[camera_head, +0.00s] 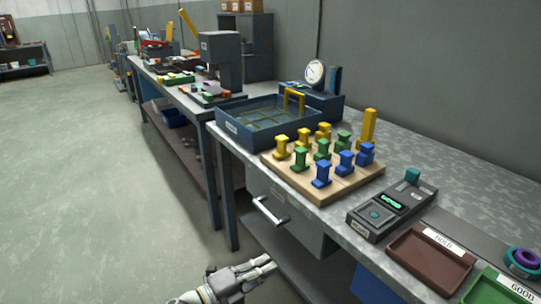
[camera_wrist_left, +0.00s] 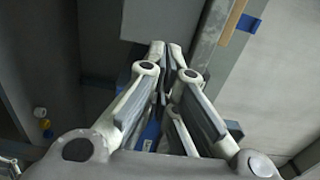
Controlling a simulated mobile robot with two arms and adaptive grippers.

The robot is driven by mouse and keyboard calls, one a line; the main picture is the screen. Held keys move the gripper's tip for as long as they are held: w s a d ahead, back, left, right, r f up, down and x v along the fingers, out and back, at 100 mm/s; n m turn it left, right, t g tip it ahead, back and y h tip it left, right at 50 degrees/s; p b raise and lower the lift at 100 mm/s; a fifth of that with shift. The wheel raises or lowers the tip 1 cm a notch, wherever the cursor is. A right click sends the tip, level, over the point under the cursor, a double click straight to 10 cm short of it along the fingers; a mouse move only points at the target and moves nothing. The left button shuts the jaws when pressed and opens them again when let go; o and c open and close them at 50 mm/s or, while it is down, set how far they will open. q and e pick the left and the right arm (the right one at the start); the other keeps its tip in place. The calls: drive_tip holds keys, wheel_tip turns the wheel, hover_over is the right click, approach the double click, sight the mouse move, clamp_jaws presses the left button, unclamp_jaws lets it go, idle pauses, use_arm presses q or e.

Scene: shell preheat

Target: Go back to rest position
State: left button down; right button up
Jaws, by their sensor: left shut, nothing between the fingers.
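My left gripper (camera_head: 266,266) shows low in the head view, beside the front of the workbench (camera_head: 440,150) and below its top. It is shut and empty. In the left wrist view the two fingers of the left gripper (camera_wrist_left: 167,50) come close together at their tips, with no object between them.
The bench carries a blue tray (camera_head: 240,125), a wooden board (camera_head: 325,195) with coloured pegs, a grey device (camera_head: 360,222), a brown tray (camera_head: 415,270) and a green tray (camera_head: 480,293). A drawer handle (camera_head: 268,212) juts out near my left gripper. The floor (camera_head: 90,180) at left is clear.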

use_arm(q)
drive_tip(key=s+a+f+n+y, duration=0.4)
drive_tip(key=a+f+n+y, duration=0.25)
drive_tip(key=f+n, duration=0.4)
drive_tip(key=s+a+f+n+y, duration=0.3)
drive_tip(key=a+f+n+y, duration=0.3)
drive_tip(key=a+f+n, duration=0.45)
drive_tip(key=s+a+f+n+g+y, duration=0.1)
drive_tip(key=s+f+n+g, duration=0.25)
drive_tip(key=s+f, duration=0.6)
drive_tip(key=s+a+f+n+g+y, duration=0.15)
drive_tip(key=s+f+g, duration=0.3)
drive_tip(key=s, duration=0.95)
drive_tip(key=s+a+g+p, duration=0.1)
drive_tip(key=s+a+p, duration=0.2)
drive_tip(key=s+p, duration=1.3)
drive_tip(key=shift+s+f, duration=0.4)
drive_tip(key=shift+f, duration=0.05)
use_arm(e)
drive_tip(key=s+d+g, duration=0.1)
drive_tip(key=s+d, duration=0.2)
drive_tip(key=s, duration=1.4)
